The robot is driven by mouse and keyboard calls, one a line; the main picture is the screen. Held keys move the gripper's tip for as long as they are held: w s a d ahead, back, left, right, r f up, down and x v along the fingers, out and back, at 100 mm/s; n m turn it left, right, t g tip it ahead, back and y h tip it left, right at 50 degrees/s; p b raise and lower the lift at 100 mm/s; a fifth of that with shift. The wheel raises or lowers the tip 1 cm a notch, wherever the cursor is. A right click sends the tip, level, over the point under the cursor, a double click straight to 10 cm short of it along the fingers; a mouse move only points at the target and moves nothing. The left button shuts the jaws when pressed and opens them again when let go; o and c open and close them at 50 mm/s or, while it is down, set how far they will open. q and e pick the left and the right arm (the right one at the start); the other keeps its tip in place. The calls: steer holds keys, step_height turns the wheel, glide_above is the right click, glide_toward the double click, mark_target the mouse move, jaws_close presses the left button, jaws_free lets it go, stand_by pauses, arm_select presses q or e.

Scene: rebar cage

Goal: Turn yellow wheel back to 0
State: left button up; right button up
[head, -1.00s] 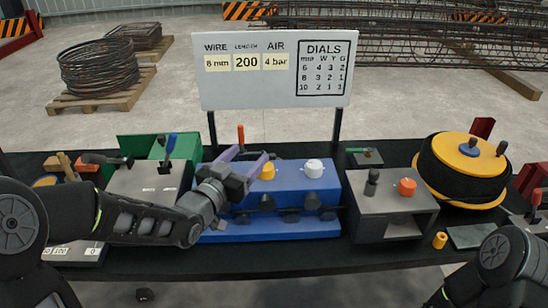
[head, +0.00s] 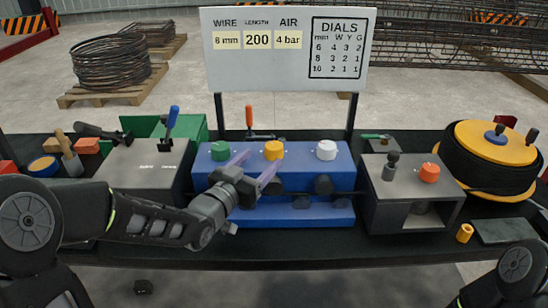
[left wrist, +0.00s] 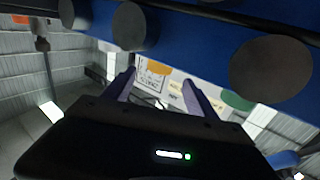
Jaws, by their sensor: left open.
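The yellow wheel (head: 274,150) sits on top of the blue box (head: 322,180), between a green wheel (head: 220,151) and a white wheel (head: 326,150). I cannot read its setting. My left gripper (head: 258,167) is open and empty, in front of the blue box, with its purple fingers pointing up and a little below the yellow wheel. In the left wrist view the green wheel (left wrist: 237,100) shows beyond the open fingers. My right arm shows at the lower right of the head view, but its gripper is out of frame.
A white sign (head: 290,80) with a dials table stands behind the blue box. Dark round rollers (head: 323,186) stick out of the box's front. A grey box (head: 400,195) with an orange knob stands to the right, and a wire spool (head: 490,160) beyond it.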

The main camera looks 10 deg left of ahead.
mark_target(269, 151)
stand_by(0.3)
arm_select(q)
steer(key=shift+w+d+r+p, duration=0.15)
steer(key=shift+w+p, duration=0.15)
steer(key=shift+w, duration=0.15)
steer(key=p+x, duration=0.1)
steer(key=x, duration=0.5)
steer(key=shift+w+p, duration=0.3)
steer(key=shift+w, duration=0.05)
